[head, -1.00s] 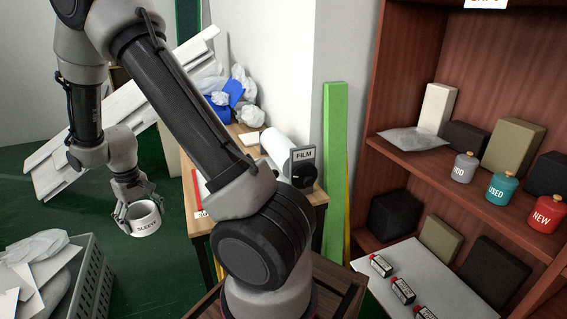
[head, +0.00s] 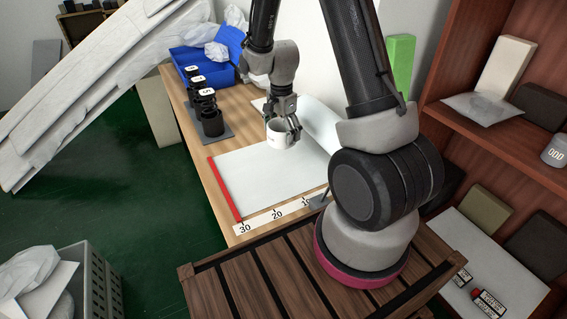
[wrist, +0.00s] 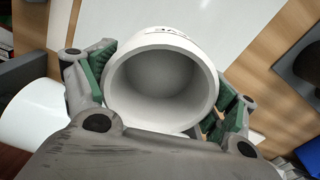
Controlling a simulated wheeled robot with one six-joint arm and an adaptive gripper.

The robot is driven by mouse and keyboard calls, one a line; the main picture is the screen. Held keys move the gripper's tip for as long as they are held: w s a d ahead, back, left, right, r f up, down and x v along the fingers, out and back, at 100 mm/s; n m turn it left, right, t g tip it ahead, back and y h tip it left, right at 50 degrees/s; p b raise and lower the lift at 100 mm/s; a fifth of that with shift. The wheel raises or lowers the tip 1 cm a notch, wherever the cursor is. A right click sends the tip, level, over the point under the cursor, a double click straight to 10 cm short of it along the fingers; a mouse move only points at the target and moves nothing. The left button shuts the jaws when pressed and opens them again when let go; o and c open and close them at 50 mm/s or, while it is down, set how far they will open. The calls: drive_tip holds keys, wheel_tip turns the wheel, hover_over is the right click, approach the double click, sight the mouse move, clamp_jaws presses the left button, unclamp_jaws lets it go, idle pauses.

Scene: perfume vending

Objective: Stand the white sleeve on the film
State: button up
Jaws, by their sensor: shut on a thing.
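My gripper (head: 283,116) is shut on the white sleeve (head: 280,139), a short open cylinder with dark lettering on its side. In the wrist view the sleeve (wrist: 163,88) sits between the green-padded fingers (wrist: 160,90), its hollow end facing the camera. The film (head: 262,178) is a white sheet laid flat over the wooden table, with its roll (head: 318,124) at the right. The sleeve is over the film's far part in the head view. I cannot tell whether it touches the film.
A red strip (head: 224,188) borders the film's left edge, and a numbered scale (head: 275,214) runs along the front. A dark rack of black cylinders (head: 211,122) and a blue bin (head: 205,65) stand behind. A shelf (head: 470,110) is at the right.

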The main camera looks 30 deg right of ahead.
drive_tip(key=shift+m, duration=0.3)
wheel_tip(320, 180, down, 6)
drive_tip(key=shift+s+d+r, duration=0.1)
drive_tip(key=shift+r, duration=0.15)
drive_tip(key=shift+f, duration=2.2)
drive_tip(key=o, duration=0.9)
drive_tip(key=shift+f, duration=0.15)
drive_tip(key=shift+c, duration=0.2)
